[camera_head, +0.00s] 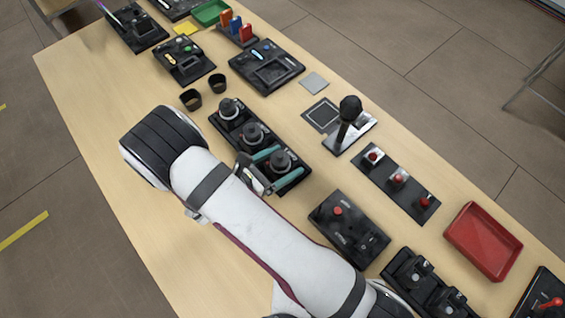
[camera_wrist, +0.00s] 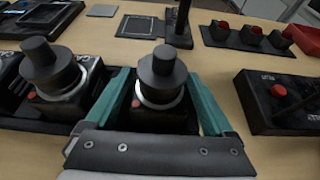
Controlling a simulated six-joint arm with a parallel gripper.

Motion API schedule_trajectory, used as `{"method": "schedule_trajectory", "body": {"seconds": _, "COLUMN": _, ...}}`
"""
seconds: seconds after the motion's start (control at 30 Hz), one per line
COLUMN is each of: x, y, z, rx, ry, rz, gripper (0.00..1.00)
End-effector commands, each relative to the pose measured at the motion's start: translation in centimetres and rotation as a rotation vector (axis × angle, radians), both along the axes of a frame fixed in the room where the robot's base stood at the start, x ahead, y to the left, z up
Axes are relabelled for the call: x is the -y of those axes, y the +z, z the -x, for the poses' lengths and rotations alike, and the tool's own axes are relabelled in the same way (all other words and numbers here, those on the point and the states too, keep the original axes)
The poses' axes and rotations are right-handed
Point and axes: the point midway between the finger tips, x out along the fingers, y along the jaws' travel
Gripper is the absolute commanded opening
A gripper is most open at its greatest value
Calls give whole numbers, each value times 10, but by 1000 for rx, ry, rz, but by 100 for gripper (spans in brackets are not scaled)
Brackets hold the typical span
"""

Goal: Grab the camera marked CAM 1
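Three black, round-topped devices stand in a row on a dark base. They may be the cameras, but I cannot read a CAM 1 mark on any. They are the far one (camera_head: 228,108), the middle one (camera_head: 252,132) and the near one (camera_head: 281,160). My gripper (camera_head: 288,161) is open, its teal fingers on either side of the near one. In the wrist view the near one (camera_wrist: 161,78) stands upright between the fingertips, with narrow gaps beside it. Its lower part is partly hidden by my gripper. The middle one (camera_wrist: 52,70) stands left of the left finger.
A panel with a red button (camera_head: 348,228) lies right of my gripper. A black upright lever (camera_head: 349,115) and a three-button strip (camera_head: 397,179) lie beyond. Two dark cups (camera_head: 191,99) stand near the far device. A red tray (camera_head: 482,240) sits at the right table edge.

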Motion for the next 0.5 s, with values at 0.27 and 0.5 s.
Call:
{"method": "schedule_trajectory", "body": {"seconds": 0.27, "x": 0, "y": 0, "z": 0, "rx": 0, "ry": 0, "rz": 0, "gripper": 35}}
{"method": "schedule_trajectory", "body": {"seconds": 0.5, "x": 0, "y": 0, "z": 0, "rx": 1, "ry": 0, "rz": 1, "gripper": 0}}
